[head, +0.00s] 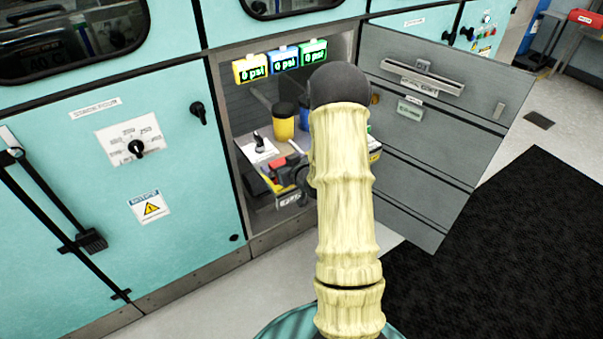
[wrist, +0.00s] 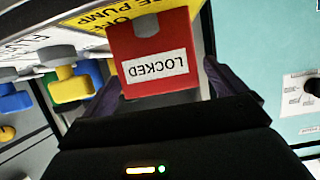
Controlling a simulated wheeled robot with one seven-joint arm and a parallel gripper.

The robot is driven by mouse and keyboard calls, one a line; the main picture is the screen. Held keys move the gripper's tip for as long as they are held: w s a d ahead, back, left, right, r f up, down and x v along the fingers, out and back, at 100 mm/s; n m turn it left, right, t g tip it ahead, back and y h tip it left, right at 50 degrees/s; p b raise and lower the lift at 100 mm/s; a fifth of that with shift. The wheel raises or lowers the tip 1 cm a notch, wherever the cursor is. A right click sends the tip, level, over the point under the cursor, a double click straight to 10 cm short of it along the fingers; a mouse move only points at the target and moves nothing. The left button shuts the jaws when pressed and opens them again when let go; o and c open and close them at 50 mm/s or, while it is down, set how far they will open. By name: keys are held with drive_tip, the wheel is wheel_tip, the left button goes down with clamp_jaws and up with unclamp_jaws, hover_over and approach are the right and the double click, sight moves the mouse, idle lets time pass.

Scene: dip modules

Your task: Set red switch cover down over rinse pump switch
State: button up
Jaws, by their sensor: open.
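The red switch cover (wrist: 156,70) shows large in the wrist view, with a white label reading LOCKED upside down. A grey rounded piece shows at its upper edge; I cannot tell whether it is the switch or part of the cover. Behind it is the yellow rinse pump plate (wrist: 98,18), with OFF and part of PUMP readable. The rinse pump switch itself cannot be made out. My gripper (wrist: 172,94) is open, its dark fingers on either side of the cover's near end. In the head view the red cover (head: 278,167) shows low in the open cabinet, left of my arm.
Blue, yellow and green valve handles (wrist: 68,85) are at the left in the wrist view. The cabinet holds three psi displays (head: 285,58) and a yellow container (head: 283,125). Its open grey door (head: 425,150) stands to the right, the teal panel (head: 165,90) to the left.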

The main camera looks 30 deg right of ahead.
drive_tip(key=v, duration=1.5)
drive_tip(key=shift+p, duration=0.4)
drive_tip(key=shift+r, duration=0.1)
drive_tip(key=s+a+r+g, duration=0.2)
drive_tip(key=s+a+g, duration=0.3)
drive_tip(key=a, duration=0.4)
drive_tip(key=s+a+r+g, duration=0.2)
drive_tip(key=s+a+g, duration=0.4)
drive_tip(key=a, duration=0.3)
drive_tip(key=w+p+v, duration=0.2)
drive_tip(key=p+v, duration=0.7)
drive_tip(key=w+r+p+v, duration=0.1)
drive_tip(key=w+p+v, duration=0.1)
drive_tip(key=p+v, duration=0.8)
drive_tip(key=shift+a, duration=0.5)
drive_tip(key=shift+r, duration=0.1)
